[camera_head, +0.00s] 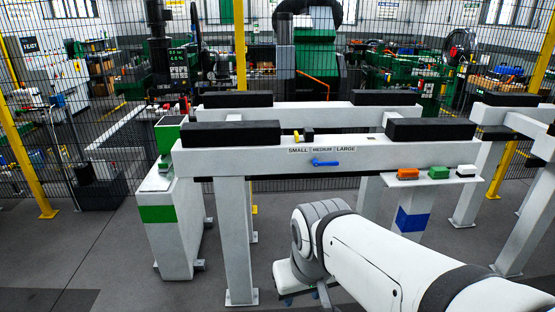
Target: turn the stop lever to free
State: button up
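A blue lever (325,163) sits on the front face of a white beam (230,158), lying about level under the printed words SMALL, MEDIUM and LARGE. A small yellow piece (296,136) and a black piece (308,134) stand at the beam's top edge above the label. No mark shows which of these is the stop lever or where free lies. My white arm reaches in from the lower right and bends down at a grey joint, below and in front of the beam.
Black pads (431,129) lie on the beams. An orange block (408,174), a green block (439,172) and a white block (467,171) sit at the front beam's right. White legs (233,240) stand on grey floor. A mesh fence with yellow posts (240,45) stands behind.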

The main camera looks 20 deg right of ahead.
aim_at(317, 164)
jog(key=i, duration=1)
jog(key=u, duration=0.05)
